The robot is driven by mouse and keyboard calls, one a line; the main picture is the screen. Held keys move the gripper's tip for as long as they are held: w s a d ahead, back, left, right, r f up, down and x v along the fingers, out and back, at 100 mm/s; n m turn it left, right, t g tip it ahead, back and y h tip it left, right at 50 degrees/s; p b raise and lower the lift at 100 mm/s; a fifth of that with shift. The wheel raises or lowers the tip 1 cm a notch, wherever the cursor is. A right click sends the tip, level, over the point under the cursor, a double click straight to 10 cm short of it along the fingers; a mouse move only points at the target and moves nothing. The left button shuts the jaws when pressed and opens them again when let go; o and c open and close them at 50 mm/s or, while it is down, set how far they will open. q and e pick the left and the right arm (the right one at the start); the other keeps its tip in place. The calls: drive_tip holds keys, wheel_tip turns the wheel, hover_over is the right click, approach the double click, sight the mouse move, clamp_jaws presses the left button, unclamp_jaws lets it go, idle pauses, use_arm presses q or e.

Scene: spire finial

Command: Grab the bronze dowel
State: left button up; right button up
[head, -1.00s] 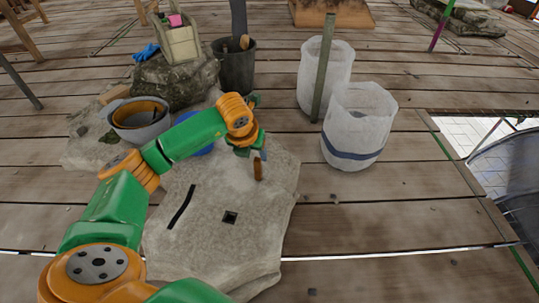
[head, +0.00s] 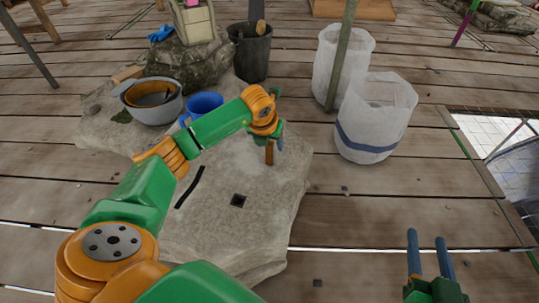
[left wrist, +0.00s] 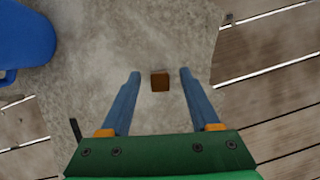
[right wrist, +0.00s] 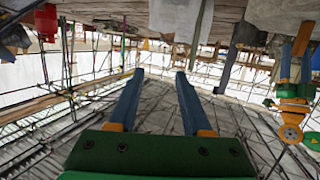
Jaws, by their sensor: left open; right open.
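The bronze dowel (head: 269,152) stands upright on the pale stone slab (head: 240,225). In the left wrist view the dowel (left wrist: 160,82) shows end-on as a small brown square. My left gripper (head: 274,146) is open above the slab, pointing down. In the left wrist view its fingertips (left wrist: 160,74) lie on either side of the dowel, with a gap on both sides. How far down the dowel they reach is hard to tell. My right gripper (head: 427,236) is open and empty over the planks at the lower right, and its fingers show in the right wrist view (right wrist: 160,74).
A blue mug (head: 204,102) and a grey bowl (head: 150,108) stand behind my left arm. White sacks (head: 372,125) stand at the right. An opening (head: 490,135) breaks the deck at far right.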

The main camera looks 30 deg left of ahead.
use_arm(q)
drive_tip(key=shift+w+f, duration=0.1)
drive_tip(key=shift+f, duration=0.15)
clamp_jaws()
use_arm(e)
drive_tip(key=shift+w+a+r+t, duration=0.1)
drive_tip(key=shift+r+t, duration=0.15)
drive_tip(key=shift+r, duration=0.15)
drive_tip(key=shift+w+a+r+t, duration=0.1)
drive_tip(key=shift+r+t, duration=0.15)
drive_tip(key=shift+r, duration=0.1)
idle(0.6)
